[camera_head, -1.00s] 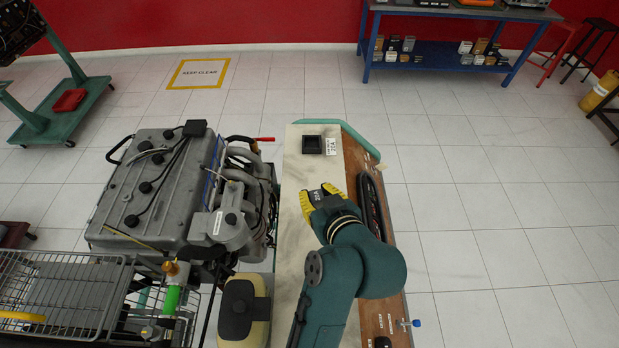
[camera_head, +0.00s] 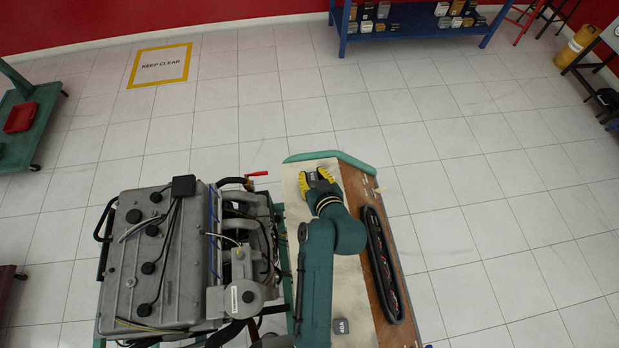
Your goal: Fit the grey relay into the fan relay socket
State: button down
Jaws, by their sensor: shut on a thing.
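My gripper (camera_head: 320,186), with yellow fingers, is over the far end of the pale panel strip (camera_head: 352,270). It is shut on a small dark grey block, seemingly a relay, mostly hidden between the fingers. The fan relay socket is hidden from view, in the area under my gripper; I cannot tell whether the held block touches it. Another small grey block (camera_head: 341,328) with a light "40A" marking lies on the near part of the strip, right of my arm.
A grey engine (camera_head: 160,250) on a stand is close on the left, with a red-handled lever (camera_head: 256,174). A black oblong tray (camera_head: 384,265) lies on the brown board to the right. A green rail (camera_head: 330,157) edges the panel's far end. Open tiled floor lies beyond.

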aim_at(312, 182)
jog(key=shift+f, duration=2.25)
jog(key=c, duration=0.8)
grip_release()
jog(key=shift+w, duration=0.1)
jog(key=shift+r, duration=0.2)
jog(key=v, duration=1.2)
jog(key=shift+f, duration=0.1)
